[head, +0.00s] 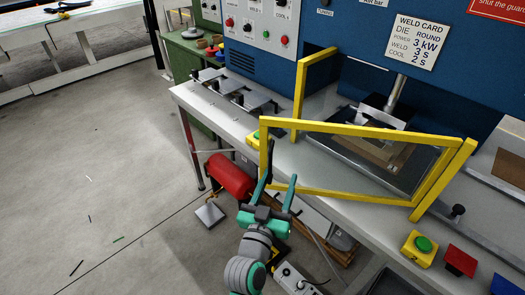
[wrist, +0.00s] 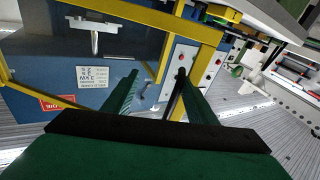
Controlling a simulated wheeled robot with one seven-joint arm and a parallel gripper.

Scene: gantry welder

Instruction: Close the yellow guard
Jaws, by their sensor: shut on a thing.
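The yellow guard (head: 355,130) is a yellow-framed clear panel at the front of the blue welder. Its right side meets the yellow post (head: 443,182). Its left edge stands out toward me, apart from the left yellow post (head: 299,95), so the guard is ajar. A black handle (head: 269,158) is on the guard's left edge; it also shows in the wrist view (wrist: 176,95). My gripper (head: 280,178) is at this left edge, shut on the handle, with its teal fingers spaced apart. In the wrist view the handle lies near the right finger of my gripper (wrist: 160,88).
A die area with a metal press rod (head: 396,92) lies behind the guard. Yellow boxes with green buttons (head: 419,247) and a red block (head: 460,260) sit on the bench front. A red cylinder (head: 230,177) is below the bench.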

